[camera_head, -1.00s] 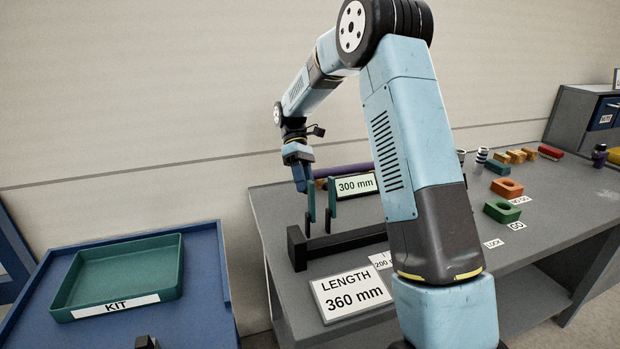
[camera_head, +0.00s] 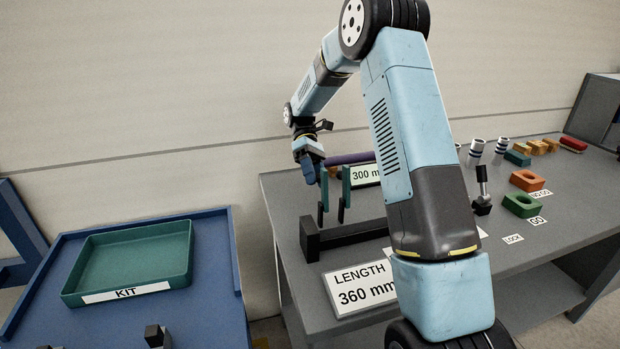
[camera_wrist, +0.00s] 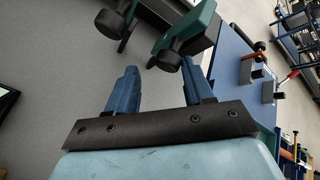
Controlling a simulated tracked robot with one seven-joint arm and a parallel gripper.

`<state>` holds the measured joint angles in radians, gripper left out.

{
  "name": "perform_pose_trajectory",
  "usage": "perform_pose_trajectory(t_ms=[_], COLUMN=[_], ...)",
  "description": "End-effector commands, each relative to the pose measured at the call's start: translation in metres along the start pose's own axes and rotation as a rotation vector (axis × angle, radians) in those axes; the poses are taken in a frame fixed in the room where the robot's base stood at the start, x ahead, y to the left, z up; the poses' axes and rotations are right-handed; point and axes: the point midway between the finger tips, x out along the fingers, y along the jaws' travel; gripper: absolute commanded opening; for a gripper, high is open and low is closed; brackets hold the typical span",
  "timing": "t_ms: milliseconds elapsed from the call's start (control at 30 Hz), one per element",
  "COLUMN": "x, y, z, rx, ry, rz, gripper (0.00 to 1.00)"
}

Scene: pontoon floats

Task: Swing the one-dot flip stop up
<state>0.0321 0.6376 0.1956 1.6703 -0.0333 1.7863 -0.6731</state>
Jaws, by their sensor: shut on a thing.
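Two green flip stops stand side by side above a dark rail (camera_head: 350,238) in the head view, a left one (camera_head: 324,186) and a right one (camera_head: 346,186), with black lower ends. My gripper (camera_head: 312,172) is at the top of the left one. In the wrist view, two green pieces with black knobs show past my blue fingers (camera_wrist: 160,72); one knob (camera_wrist: 171,54) is close to the right finger. My gripper is shut on a flip stop, but the contact is hard to see. No dots are readable, so I cannot tell which stop is one-dot.
A "LENGTH 360 mm" card (camera_head: 358,288) lies in front of the rail, and a "300 mm" sign (camera_head: 367,174) stands behind it. A green KIT tray (camera_head: 130,290) is at left. Orange (camera_head: 527,180) and green (camera_head: 521,204) blocks are at right, with a black tool (camera_head: 482,190).

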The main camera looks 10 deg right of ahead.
Motion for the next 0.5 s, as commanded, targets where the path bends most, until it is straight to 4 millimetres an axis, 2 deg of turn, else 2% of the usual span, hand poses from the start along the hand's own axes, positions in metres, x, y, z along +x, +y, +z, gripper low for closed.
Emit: perform_pose_trajectory(t_ms=[33, 167, 500], x=[-0.0008, -0.0008, -0.0005], y=[0.0057, 0.0048, 0.0025], z=[0.0043, 0.0046, 0.004], rx=[0.01, 0.009, 0.006], ry=[0.004, 0.003, 0.001], rz=[-0.001, -0.002, -0.004], gripper=[0.4, 0.52, 0.52])
